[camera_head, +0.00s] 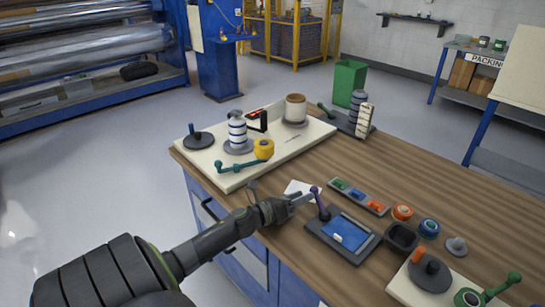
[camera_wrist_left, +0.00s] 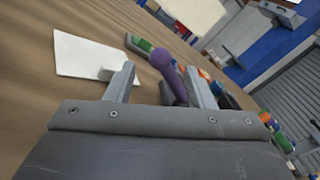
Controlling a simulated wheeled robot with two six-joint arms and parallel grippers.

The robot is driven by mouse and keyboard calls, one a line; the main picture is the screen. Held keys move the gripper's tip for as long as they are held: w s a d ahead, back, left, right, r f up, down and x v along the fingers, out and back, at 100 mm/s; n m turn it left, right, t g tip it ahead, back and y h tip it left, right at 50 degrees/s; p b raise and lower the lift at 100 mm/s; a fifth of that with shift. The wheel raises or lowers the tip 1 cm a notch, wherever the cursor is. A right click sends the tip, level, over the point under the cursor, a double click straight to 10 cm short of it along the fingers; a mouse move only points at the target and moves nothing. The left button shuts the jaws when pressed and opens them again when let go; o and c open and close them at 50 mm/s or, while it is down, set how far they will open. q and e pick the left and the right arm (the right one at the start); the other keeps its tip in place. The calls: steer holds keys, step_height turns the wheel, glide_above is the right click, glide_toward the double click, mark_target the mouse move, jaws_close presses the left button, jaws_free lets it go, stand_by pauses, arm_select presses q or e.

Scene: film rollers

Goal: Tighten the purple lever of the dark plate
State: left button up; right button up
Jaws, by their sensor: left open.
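The dark plate (camera_head: 343,238) lies on the wooden bench with a blue pad on it. Its purple lever (camera_head: 319,202) stands up at the plate's far left corner, with a round knob on top. My left gripper (camera_head: 308,198) reaches in from the left at the knob's height. In the left wrist view the purple lever (camera_wrist_left: 169,74) stands between the two open fingers of the left gripper (camera_wrist_left: 163,85), closer to the right finger. I cannot tell whether a finger touches it. The lever's foot is hidden there by the gripper body. My right gripper is not in view.
A white card (camera_wrist_left: 85,55) lies beside the lever. A tray of coloured pieces (camera_head: 358,197) is behind the plate, and a dark bowl (camera_head: 402,237) is to its right. A cream board (camera_head: 290,140) with a yellow roll and bottle stands at the far left.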

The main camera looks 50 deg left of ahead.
arm_select(q)
steer(key=b+v, duration=0.1)
steer(key=v, duration=0.1)
steer(key=b+v, duration=0.1)
steer(key=v, duration=0.1)
steer(key=shift+s+f, duration=0.25)
steer(key=shift+s, duration=0.05)
steer(key=shift+s+a+r, duration=0.1)
steer(key=shift+s+a, duration=0.05)
steer(key=shift+s, duration=0.2)
steer(key=shift+s+a, duration=0.15)
steer(key=shift+s, duration=0.55)
steer(key=shift+v, duration=0.8)
steer(key=shift+p+v, duration=0.35)
steer(key=shift+v, duration=0.5)
steer(key=shift+r, duration=0.1)
